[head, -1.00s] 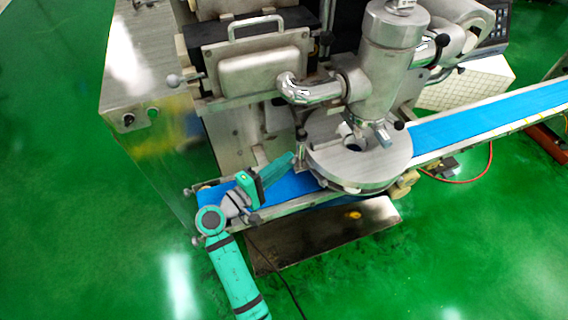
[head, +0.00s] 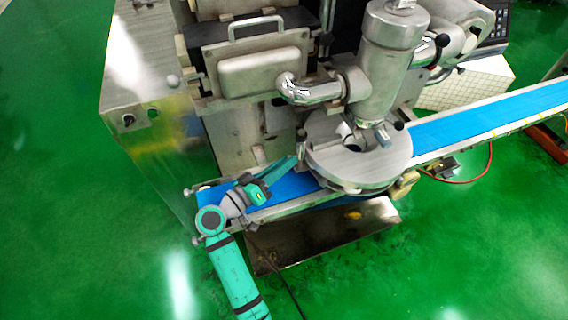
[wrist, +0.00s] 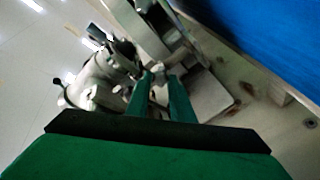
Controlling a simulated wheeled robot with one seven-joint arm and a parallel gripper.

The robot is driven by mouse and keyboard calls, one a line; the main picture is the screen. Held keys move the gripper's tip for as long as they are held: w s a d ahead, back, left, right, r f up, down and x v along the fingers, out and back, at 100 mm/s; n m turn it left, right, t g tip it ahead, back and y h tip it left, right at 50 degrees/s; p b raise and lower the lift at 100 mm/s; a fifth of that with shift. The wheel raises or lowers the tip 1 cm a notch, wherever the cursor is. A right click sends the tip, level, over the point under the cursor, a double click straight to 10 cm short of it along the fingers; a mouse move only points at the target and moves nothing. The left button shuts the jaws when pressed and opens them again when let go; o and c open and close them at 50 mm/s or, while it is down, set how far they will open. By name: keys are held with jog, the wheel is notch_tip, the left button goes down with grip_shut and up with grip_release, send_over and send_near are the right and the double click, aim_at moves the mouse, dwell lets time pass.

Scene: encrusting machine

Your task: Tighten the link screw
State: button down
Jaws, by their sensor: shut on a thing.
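My gripper (head: 295,160) reaches in from the lower left over the blue belt, its tips beside the left edge of the round steel housing (head: 355,165). In the wrist view its two green fingers (wrist: 160,78) point away and stand a little apart. They are shut on a small light-grey metal piece (wrist: 159,90), apparently the link screw, which shows between the fingers near the tips. In the head view the screw is hidden behind the fingers, and its thread and seating cannot be seen.
The blue conveyor belt (head: 470,122) runs under the housing. The steel machine cabinet (head: 240,125) stands behind my gripper, close to it. A steel tray (head: 330,232) lies below the belt. Green floor is open at the left and front.

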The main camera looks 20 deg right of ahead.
jog(key=m, duration=1.1)
jog(key=shift+a+f, duration=0.1)
jog(key=shift+f, duration=0.05)
jog(key=shift+m, duration=0.4)
jog(key=c, duration=1.5)
grip_release()
jog(key=shift+c, duration=0.2)
jog(key=v, duration=1.1)
